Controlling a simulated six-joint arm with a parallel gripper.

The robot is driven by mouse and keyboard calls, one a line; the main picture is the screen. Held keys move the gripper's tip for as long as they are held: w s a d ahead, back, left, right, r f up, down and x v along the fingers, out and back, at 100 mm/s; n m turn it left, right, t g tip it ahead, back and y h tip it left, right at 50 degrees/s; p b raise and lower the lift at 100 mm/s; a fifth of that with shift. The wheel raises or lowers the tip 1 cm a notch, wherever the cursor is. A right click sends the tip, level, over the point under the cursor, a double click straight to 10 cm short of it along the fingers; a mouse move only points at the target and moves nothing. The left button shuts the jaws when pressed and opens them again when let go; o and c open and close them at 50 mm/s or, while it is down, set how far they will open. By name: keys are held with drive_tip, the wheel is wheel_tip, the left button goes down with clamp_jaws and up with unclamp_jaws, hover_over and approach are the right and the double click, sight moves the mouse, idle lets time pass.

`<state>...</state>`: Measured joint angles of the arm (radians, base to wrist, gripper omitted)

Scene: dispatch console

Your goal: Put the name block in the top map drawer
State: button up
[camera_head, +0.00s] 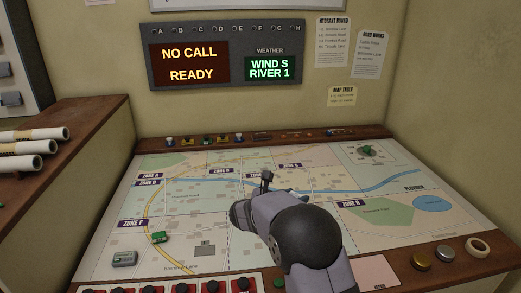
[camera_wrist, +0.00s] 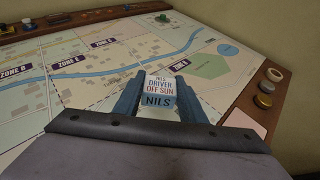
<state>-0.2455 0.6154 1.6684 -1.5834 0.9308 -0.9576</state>
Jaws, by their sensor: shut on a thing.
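The name block (camera_wrist: 159,88) is pale with a blue-grey end that reads "NILS"; its top face reads "DRIVER OFF SUN". In the wrist view it sits between the two blue-grey fingers of my gripper (camera_wrist: 158,97), which is shut on it. In the head view my gripper (camera_head: 243,213) is over the middle of the map table (camera_head: 205,265), and my arm hides the block. I cannot tell how high the block is above the map. No map drawer can be made out in either view.
A wooden cabinet (camera_head: 88,112) with rolled maps (camera_head: 30,148) stands at the left. A green vehicle (camera_head: 160,237) and a grey box (camera_head: 124,259) stand on the map's front left. Small pieces line the back ledge.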

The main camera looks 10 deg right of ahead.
drive_tip(key=s+d+f+m+g+h, duration=0.1)
drive_tip(key=s+f, duration=0.2)
drive_tip(key=s, duration=0.1)
drive_tip(key=s+d+f+m+g+h, duration=0.1)
drive_tip(key=s+d+f+m+g, duration=0.1)
drive_tip(key=s+f, duration=0.2)
drive_tip(key=s+d+f+m+g, duration=0.1)
drive_tip(key=s+f, duration=0.2)
drive_tip(key=s, duration=0.2)
drive_tip(key=shift+s+d+f+g+h+p, duration=0.2)
drive_tip(key=shift+f+g+h+p, duration=0.1)
drive_tip(key=shift+h+p, duration=0.1)
drive_tip(key=s+d+f+m+g+b, duration=0.1)
drive_tip(key=s+d+f+m+g, duration=0.15)
drive_tip(key=s, duration=0.75)
drive_tip(key=s+d+f+m+g+b, duration=0.1)
drive_tip(key=s+f+m+g, duration=0.2)
drive_tip(key=s, duration=0.7)
drive_tip(key=s+d+f+m+g+b, duration=0.1)
drive_tip(key=s+f+m+g, duration=0.15)
drive_tip(key=s, duration=0.75)
drive_tip(key=s+a+f+g+b, duration=0.1)
drive_tip(key=f+b, duration=0.3)
drive_tip(key=f, duration=0.4)
drive_tip(key=s+f+m+b, duration=0.1)
drive_tip(key=s+f+b, duration=0.2)
drive_tip(key=f, duration=0.5)
drive_tip(key=shift+s+a+f+g+b, duration=0.3)
drive_tip(key=shift+a+g+b, duration=0.1)
drive_tip(key=shift+b, duration=0.35)
